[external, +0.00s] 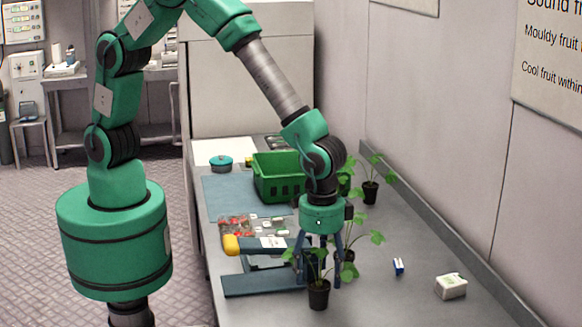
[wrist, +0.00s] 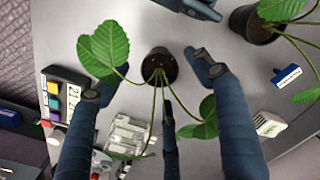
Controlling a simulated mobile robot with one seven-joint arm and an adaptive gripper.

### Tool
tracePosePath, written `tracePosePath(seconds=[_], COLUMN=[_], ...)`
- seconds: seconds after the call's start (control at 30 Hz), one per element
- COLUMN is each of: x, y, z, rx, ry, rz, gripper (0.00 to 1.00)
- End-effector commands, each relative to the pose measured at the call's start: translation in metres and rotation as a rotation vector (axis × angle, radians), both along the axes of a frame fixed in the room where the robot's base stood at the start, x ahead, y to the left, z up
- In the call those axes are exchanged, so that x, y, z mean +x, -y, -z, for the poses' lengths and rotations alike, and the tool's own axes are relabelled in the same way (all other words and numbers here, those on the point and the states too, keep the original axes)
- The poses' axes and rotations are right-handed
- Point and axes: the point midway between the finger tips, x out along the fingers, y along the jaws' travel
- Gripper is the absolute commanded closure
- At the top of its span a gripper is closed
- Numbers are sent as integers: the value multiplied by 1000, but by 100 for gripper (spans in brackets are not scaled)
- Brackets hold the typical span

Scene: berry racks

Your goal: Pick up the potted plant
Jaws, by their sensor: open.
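A potted plant, a small black pot (external: 319,294) with thin stems and broad green leaves, stands upright on the bench at the front in the external view. My gripper (external: 319,282) points down over it, with dark blue fingers spread around its stems and leaves. In the wrist view a black pot (wrist: 158,65) shows between the spread fingertips of my gripper (wrist: 148,78), with a visible gap on both sides. Its leaves reach past the fingers. My gripper is open and holds nothing. Whether any leaf touches a finger I cannot tell.
Another potted plant (external: 370,192) stands farther back, and one shows partly just behind my gripper (external: 348,256). A green crate (external: 277,180) and a dark device with a yellow end (external: 255,245) lie to the left. A small blue item (external: 398,266) and white box (external: 451,286) lie right.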

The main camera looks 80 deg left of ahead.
Motion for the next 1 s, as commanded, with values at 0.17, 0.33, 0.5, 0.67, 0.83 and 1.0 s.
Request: tracePosePath(seconds=[0.17, 0.33, 0.5, 0.67, 0.83, 1.0], x=[0, 0, -2, -5, -4, -4], y=[0, 0, -1, -2, -2, -1], z=[0, 2, 15, 33, 49, 52], rx=[0, 0, 2, 0, 0, 0], ry=[0, 0, -1, -1, -1, 1], rz=[0, 0, 0, 0, 0, 0], gripper=[34, 34, 34, 34, 34, 34])
